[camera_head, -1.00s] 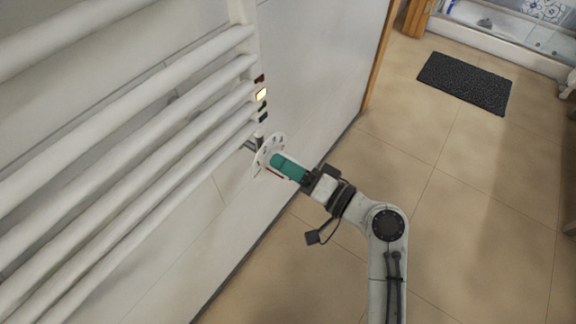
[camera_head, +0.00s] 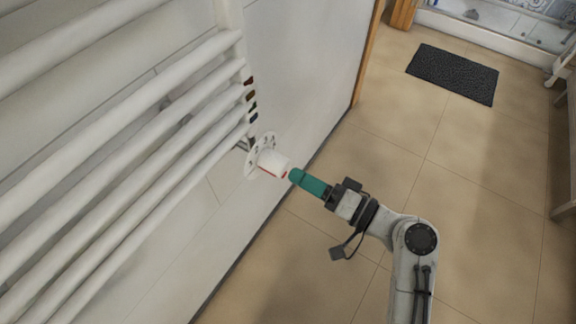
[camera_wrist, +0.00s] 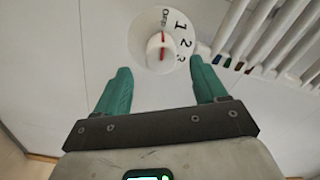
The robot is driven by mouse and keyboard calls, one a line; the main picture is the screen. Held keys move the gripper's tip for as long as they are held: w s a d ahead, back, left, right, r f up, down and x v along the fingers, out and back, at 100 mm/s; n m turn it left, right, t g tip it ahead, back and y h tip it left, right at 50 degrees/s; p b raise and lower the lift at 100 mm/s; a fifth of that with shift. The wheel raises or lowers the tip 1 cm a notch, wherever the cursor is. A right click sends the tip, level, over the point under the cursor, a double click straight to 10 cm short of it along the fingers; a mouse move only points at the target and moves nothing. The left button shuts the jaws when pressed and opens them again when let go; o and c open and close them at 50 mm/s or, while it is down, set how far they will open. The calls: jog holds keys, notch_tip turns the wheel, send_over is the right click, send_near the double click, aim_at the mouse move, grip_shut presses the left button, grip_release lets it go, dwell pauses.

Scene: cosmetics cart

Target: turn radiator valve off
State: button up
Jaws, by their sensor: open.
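The radiator valve (camera_head: 272,160) is a white knob on a round white dial, beside the lower bars of the radiator. In the wrist view the dial (camera_wrist: 144,33) reads OFF at the top, then 1, 2, 3 to the right. The knob (camera_wrist: 154,51) has a red line that points up toward OFF. My gripper (camera_head: 296,176) has teal fingers and is just in front of the knob, apart from it. In the wrist view my gripper (camera_wrist: 160,66) is open, its fingers apart below and to either side of the knob, with nothing between them.
The white radiator bars (camera_head: 120,120) fill the left side. A column of small coloured squares (camera_head: 250,96) sits by the bars, none lit. A dark mat (camera_head: 452,74) lies on the tiled floor (camera_head: 400,160), which is clear around my arm.

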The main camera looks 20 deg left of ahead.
jog(key=shift+s+d+p, duration=0.15)
jog(key=shift+s+d, duration=0.05)
jog(key=shift+d, duration=0.9)
jog(key=shift+s+d+p, duration=0.15)
jog(key=shift+d, duration=0.9)
jog(key=s+d+f+m+h, duration=0.1)
jog(key=s+d+f+h, duration=0.3)
jog(key=d+f, duration=0.25)
jog(key=s+d+f+h, duration=0.35)
jog(key=d+f, duration=0.25)
jog(key=d, duration=0.2)
jog(key=s+d+f+m+g+h, duration=0.1)
jog(key=s+d+m+h, duration=0.1)
jog(key=s+d+h, duration=0.45)
jog(key=s+d+f+m+h, duration=0.1)
jog(key=s+d+h, duration=0.3)
jog(key=s+d, duration=0.55)
jog(key=w+d+r+p, duration=0.1)
jog(key=r+p, duration=1.3)
jog(key=r, duration=0.1)
jog(key=d+r+p, duration=0.2)
jog(key=r+p, duration=1.3)
jog(key=shift+w+g, duration=0.3)
jog(key=shift+w, duration=0.1)
